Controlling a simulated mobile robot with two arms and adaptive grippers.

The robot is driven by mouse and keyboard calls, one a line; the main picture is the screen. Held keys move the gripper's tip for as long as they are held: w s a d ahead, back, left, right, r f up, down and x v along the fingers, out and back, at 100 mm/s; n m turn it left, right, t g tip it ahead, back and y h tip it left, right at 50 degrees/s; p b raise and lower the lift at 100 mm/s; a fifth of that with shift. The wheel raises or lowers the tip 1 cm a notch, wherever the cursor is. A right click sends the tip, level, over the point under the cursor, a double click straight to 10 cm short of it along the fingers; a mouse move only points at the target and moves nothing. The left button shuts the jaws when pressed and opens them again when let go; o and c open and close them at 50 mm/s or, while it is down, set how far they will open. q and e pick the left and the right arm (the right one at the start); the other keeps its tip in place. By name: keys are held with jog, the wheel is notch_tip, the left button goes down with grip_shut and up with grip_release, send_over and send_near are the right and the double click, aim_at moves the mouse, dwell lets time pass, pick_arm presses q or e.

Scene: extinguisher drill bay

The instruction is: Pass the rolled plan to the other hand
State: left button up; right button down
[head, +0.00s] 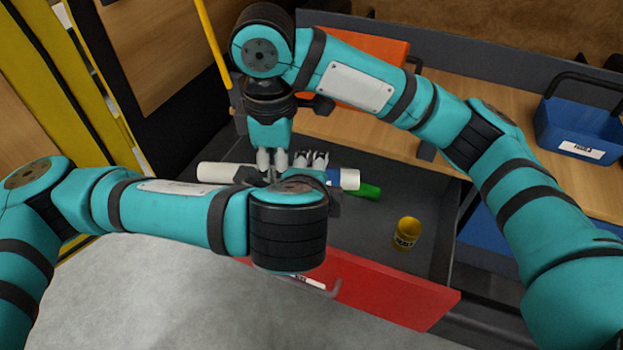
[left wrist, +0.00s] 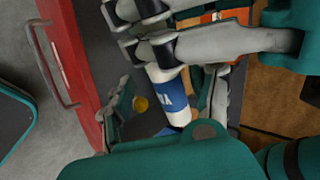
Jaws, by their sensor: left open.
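The rolled plan (head: 222,173) is a white tube with a blue band near its right end, lying left to right above the dark drawer. In the left wrist view the rolled plan (left wrist: 172,92) runs down from the right gripper's grey fingers (left wrist: 150,35). My right gripper (head: 271,162) points down and appears shut on the plan's middle; the contact is partly hidden. My left gripper (head: 311,160) is open close to the right of it, by the blue-band end, partly hidden by my left arm. In the left wrist view its fingers stand on either side of the plan.
The open drawer (head: 433,262) has a red front (head: 390,290). A yellow cup (head: 407,232) and a green object (head: 368,191) are in it. A blue tool box (head: 578,130) and an orange object (head: 385,55) are on the wooden bench (head: 455,88).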

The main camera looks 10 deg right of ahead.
pick_arm(q)
jog(key=shift+w+f, duration=0.15)
jog(key=shift+c, duration=0.2)
jog(key=c, duration=1.1)
grip_shut()
pick_arm(e)
jog(key=c, duration=0.9)
grip_release()
